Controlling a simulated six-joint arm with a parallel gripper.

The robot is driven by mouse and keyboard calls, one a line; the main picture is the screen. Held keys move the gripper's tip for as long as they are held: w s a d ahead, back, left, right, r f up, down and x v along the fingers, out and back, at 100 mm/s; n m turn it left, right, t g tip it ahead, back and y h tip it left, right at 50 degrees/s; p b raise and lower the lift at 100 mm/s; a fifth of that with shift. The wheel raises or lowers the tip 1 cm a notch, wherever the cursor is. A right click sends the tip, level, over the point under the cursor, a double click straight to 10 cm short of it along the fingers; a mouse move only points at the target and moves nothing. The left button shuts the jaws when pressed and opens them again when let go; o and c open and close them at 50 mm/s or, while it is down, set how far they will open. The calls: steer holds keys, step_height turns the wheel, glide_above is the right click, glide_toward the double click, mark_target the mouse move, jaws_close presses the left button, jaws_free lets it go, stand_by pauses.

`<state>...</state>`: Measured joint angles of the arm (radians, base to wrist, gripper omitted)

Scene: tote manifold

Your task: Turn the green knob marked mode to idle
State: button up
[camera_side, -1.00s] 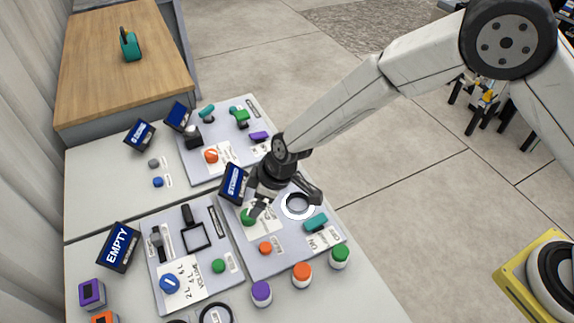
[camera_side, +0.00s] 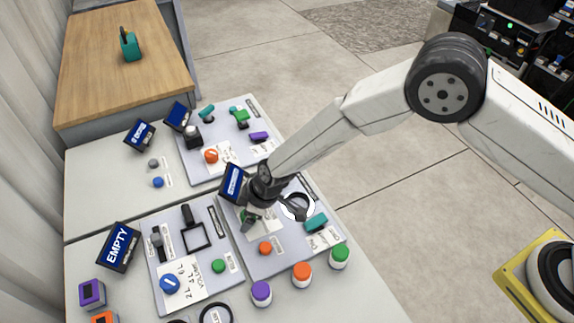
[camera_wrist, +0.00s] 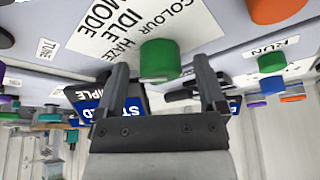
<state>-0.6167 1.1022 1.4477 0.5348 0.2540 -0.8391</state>
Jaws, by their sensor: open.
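The green knob (camera_wrist: 160,52) shows in the wrist view beside a white label (camera_wrist: 130,25) reading MODE, IDLE, HAZE and COLOUR. My gripper (camera_wrist: 160,64) is open, with one finger on each side of the knob in that view. I cannot tell whether the fingers touch it. In the side view my gripper (camera_side: 252,214) is over the left part of the near right panel (camera_side: 283,262) and hides most of the knob. The knob's pointer direction cannot be made out.
A dark ring on a white disc (camera_side: 297,206), a teal handle (camera_side: 316,222) and an orange knob (camera_side: 265,248) share the panel. A tilted blue display (camera_side: 233,183) stands close behind my gripper. Purple, orange and green capped jars line the front edge.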

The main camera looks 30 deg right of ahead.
steer(key=shift+f, duration=0.1)
jaws_close()
stand_by(0.3)
steer(key=shift+a+m+t+h, duration=0.1)
steer(key=shift+m+t+h, duration=0.25)
steer(key=shift+m, duration=0.85)
steer(key=shift+m+t+h, duration=0.35)
steer(key=shift+m, duration=0.85)
steer(key=shift+m+h, duration=0.5)
steer(key=shift+m, duration=1)
steer(key=shift+a+m+t, duration=0.1)
steer(key=shift+m+t, duration=0.2)
steer(key=shift+m, duration=0.3)
steer(key=shift+m+h, duration=0.4)
steer(key=shift+m, duration=0.1)
steer(key=shift+s, duration=0.1)
jaws_free()
